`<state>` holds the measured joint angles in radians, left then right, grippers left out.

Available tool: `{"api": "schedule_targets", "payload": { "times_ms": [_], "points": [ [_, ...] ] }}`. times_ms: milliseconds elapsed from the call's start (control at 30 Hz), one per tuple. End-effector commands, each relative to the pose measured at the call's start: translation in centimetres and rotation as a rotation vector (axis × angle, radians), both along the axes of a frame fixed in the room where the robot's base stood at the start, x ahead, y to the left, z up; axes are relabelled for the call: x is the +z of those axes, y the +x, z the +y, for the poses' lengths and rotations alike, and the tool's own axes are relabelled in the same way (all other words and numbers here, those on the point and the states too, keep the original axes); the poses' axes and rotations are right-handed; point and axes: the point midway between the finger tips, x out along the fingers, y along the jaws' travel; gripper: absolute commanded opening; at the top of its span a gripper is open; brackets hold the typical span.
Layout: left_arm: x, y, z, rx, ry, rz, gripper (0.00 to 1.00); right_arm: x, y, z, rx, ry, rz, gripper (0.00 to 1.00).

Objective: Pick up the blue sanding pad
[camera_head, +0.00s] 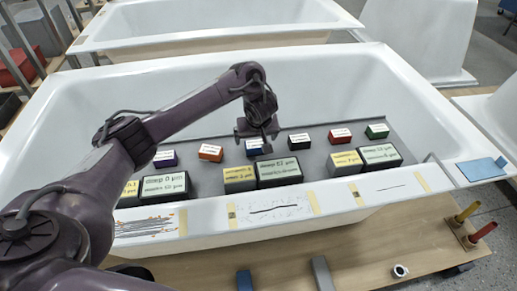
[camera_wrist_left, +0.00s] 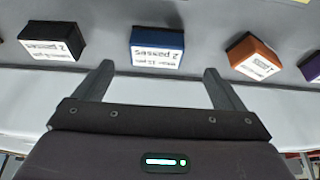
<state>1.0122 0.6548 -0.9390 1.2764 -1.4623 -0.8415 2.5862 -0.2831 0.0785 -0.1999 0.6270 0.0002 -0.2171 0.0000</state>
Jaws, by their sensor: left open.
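The blue sanding pad (camera_head: 254,147) is a small block with a white label on top, on the grey floor strip inside the front bathtub shell. In the left wrist view the blue pad (camera_wrist_left: 157,48) lies just beyond my fingertips, centred in the gap between them. My left gripper (camera_head: 258,128) is open and empty, and it stands above and close to the pad in the head view. The left gripper's fingers also show in the wrist view (camera_wrist_left: 160,78). The exact height over the pad is hard to tell. My right gripper is not in view.
An orange pad (camera_head: 210,153) and a black pad (camera_head: 299,141) flank the blue one, with gaps between. Purple (camera_head: 165,158), red (camera_head: 340,136) and green (camera_head: 377,131) pads continue the row. Larger labelled blocks (camera_head: 278,172) stand nearer the front rim (camera_head: 330,199).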

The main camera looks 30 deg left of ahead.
Motion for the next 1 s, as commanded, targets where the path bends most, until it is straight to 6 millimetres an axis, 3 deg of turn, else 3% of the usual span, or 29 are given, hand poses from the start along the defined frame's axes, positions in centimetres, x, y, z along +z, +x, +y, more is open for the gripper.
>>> {"api": "schedule_targets", "payload": {
  "times_ms": [33, 100, 200, 367, 533, 800, 1000],
  "points": [
    [-1.1, 0.1, 0.1, 0.001, 0.000, 0.001, 0.91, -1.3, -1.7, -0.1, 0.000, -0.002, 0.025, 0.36],
    [-1.6, 0.3, 0.2, -0.001, 0.000, 0.001, 0.91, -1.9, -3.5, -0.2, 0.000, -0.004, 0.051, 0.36],
    [-2.2, 0.7, 0.3, 0.000, -0.001, 0.001, 0.91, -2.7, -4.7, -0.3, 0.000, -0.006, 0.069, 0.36],
    [-4.1, 1.7, 0.8, 0.001, 0.001, 0.002, 0.91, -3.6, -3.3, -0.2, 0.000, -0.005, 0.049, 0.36],
    [-5.8, 2.4, 1.3, -0.001, 0.000, 0.002, 0.91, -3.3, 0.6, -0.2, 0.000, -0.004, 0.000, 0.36],
    [-6.0, 2.5, 1.3, -0.003, 0.000, 0.000, 0.91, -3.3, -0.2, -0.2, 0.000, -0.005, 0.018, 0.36],
    [-6.0, 2.5, 1.3, -0.003, 0.000, 0.000, 0.66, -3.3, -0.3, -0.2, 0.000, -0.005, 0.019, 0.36]
  ]
}}
